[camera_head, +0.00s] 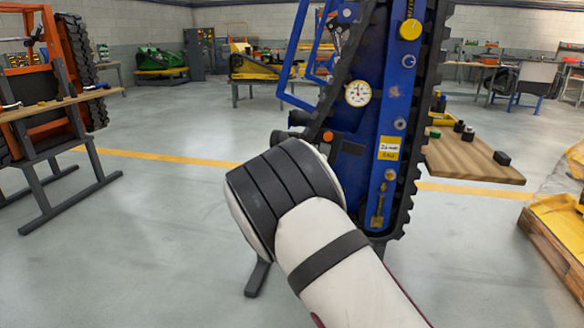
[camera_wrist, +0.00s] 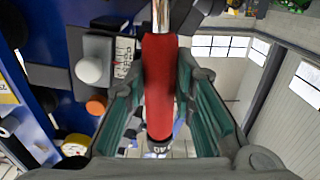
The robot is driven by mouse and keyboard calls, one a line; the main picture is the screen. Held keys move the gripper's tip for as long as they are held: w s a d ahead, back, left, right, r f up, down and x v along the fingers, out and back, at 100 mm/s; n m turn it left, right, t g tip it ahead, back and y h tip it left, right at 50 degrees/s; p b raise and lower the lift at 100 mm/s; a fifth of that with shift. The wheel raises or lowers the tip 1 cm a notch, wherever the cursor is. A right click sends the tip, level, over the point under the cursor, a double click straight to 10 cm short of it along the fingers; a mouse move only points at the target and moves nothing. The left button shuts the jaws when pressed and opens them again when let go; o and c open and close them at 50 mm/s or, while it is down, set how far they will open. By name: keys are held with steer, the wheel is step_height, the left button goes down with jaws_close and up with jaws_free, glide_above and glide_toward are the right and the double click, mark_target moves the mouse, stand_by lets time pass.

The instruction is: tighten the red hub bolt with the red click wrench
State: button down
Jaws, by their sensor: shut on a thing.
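The red click wrench (camera_wrist: 159,85) shows in the wrist view with a red grip and a bright metal shaft running up out of the picture. My gripper (camera_wrist: 160,100) has its green-padded fingers on both sides of the red grip and is shut on it. The wrench's working end is out of view. The blue tracked carrier (camera_head: 366,100) stands tilted up in the head view, and its blue side (camera_wrist: 55,70) is left of the wrench in the wrist view. I cannot make out the red hub bolt. In the head view my arm hides my gripper and the wrench.
The carrier bears a round gauge (camera_head: 357,93), a yellow knob (camera_head: 410,29) and an orange cap (camera_head: 328,136). A wooden shelf (camera_head: 465,160) with small dark items juts out at its right. Another tracked machine (camera_head: 45,90) stands left. Floor between is clear.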

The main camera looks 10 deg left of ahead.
steer(key=shift+d+m+b, duration=0.5)
steer(key=shift+d+b, duration=0.15)
steer(key=shift+b, duration=0.05)
steer(key=shift+d, duration=0.1)
steer(key=shift+d+f+m+b, duration=0.1)
steer(key=shift+d+m+b, duration=0.5)
steer(key=shift+b, duration=0.4)
steer(key=shift+d, duration=0.1)
steer(key=shift+d+f+m+b, duration=0.1)
steer(key=shift+d+m+b, duration=0.45)
steer(key=shift+b, duration=0.55)
steer(key=shift+s+d+f+m+b, duration=0.1)
steer(key=shift+d+f+m+b, duration=0.35)
steer(key=shift+b, duration=0.75)
steer(key=shift+d+r, duration=0.2)
